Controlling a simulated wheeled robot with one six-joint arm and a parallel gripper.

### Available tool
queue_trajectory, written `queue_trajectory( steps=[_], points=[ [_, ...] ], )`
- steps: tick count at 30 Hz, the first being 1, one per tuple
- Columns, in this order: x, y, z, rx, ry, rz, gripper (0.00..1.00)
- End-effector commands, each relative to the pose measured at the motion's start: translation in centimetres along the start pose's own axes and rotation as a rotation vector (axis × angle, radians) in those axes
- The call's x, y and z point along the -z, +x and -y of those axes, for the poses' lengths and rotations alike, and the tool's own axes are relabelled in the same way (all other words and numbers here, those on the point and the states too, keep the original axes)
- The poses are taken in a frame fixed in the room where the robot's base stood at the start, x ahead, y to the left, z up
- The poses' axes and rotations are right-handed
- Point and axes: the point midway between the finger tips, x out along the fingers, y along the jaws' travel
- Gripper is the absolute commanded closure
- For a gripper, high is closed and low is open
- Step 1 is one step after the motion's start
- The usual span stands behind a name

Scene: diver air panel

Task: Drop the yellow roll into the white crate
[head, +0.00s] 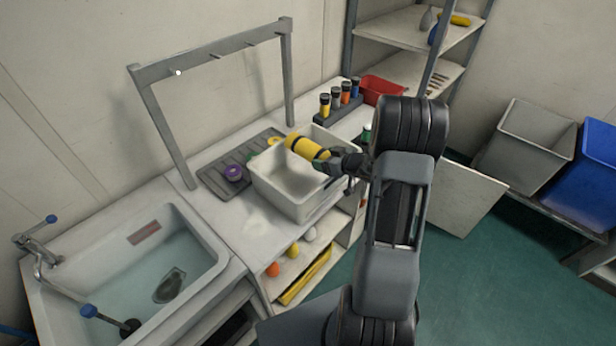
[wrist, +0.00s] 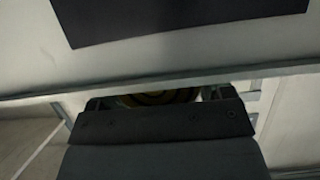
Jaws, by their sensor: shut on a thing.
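The yellow roll (head: 307,147), a cylinder with a dark band, is held over the white crate (head: 262,186). My gripper (head: 326,160) is shut on the roll's right end, and the roll lies roughly level, tilted a little. The crate stands open on the white counter, and the part of its inside that shows looks empty. The roll and my gripper hide part of its back right. In the wrist view a dark yellowish round end (wrist: 158,97) shows behind my gripper's dark body; the fingertips are hidden there.
A rack of coloured bottles (head: 338,108) and a red bin (head: 382,90) stand behind. A sink (head: 160,262) is at left. A grey frame (head: 213,46) rises over the counter.

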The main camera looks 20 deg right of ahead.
Motion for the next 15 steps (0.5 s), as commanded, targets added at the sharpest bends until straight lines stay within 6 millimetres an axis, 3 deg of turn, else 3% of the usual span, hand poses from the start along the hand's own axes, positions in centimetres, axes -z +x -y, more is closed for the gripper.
queue_trajectory(
  steps=[10,11,15],
  points=[
    [-0.35,0.23,0.03,0.001,-0.001,-0.002,0.59],
    [-0.35,0.23,0.03,0.001,-0.001,-0.002,0.23],
    [-0.37,0.22,0.04,0.001,-0.001,-0.002,0.1]
  ],
)
